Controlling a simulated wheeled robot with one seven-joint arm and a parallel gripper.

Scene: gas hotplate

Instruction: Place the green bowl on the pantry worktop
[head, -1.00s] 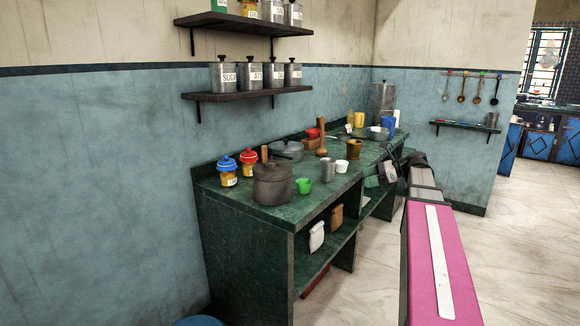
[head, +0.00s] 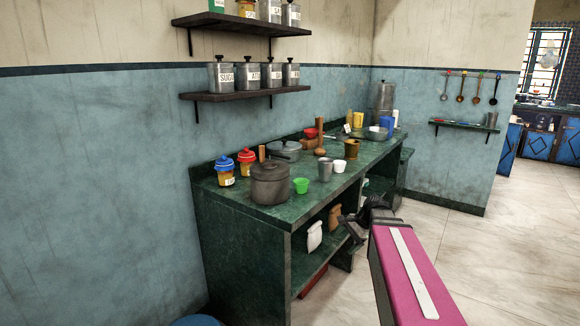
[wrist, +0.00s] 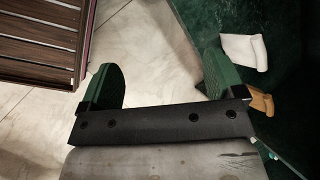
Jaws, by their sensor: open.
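A small bright green bowl (head: 301,185) sits upright on the dark green worktop (head: 250,215), near its front edge, to the right of a lidded grey pot. My gripper (head: 362,218) is in front of the worktop, to the right of the bowl and apart from it. In the wrist view my gripper (wrist: 165,78) is open, with bare floor between its green-padded fingers. The bowl is out of the wrist view. Whether this worktop is the pantry one, I cannot tell.
The grey pot (head: 270,183), a metal cup (head: 325,169) and a white cup (head: 339,166) stand around the bowl. Two jars (head: 235,169) stand behind. White and brown bags sit on the shelf below. Wall shelves (head: 245,94) hang above. Open floor lies to the right.

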